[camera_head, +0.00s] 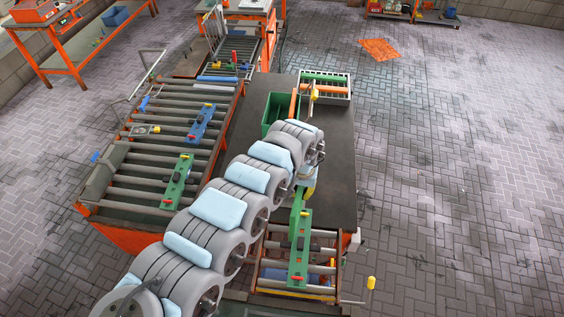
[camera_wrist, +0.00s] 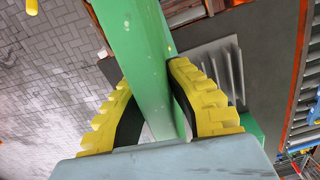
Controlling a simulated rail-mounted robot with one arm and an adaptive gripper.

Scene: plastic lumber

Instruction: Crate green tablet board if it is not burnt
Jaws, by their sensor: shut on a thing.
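My gripper (camera_head: 303,190) has yellow fingers, and they also show in the wrist view (camera_wrist: 165,105). They are shut on a green board (camera_wrist: 146,45), which passes between them. In the head view, the long green board (camera_head: 298,262) with small red, yellow and dark parts extends below my gripper over the short roller section. I cannot tell whether its dark patch is a fitting or a burn. My arm hides part of the area around the grip. A grey crate (camera_head: 349,90) at the back of the dark table holds green and orange pieces. A green crate (camera_head: 270,119) stands in front of it.
The roller conveyor (camera_head: 128,180) at left carries another green board (camera_head: 176,184), a blue board (camera_head: 202,122) and a small grey board (camera_head: 144,129). The dark table (camera_head: 337,150) is clear to the right of my arm. Open floor lies further right.

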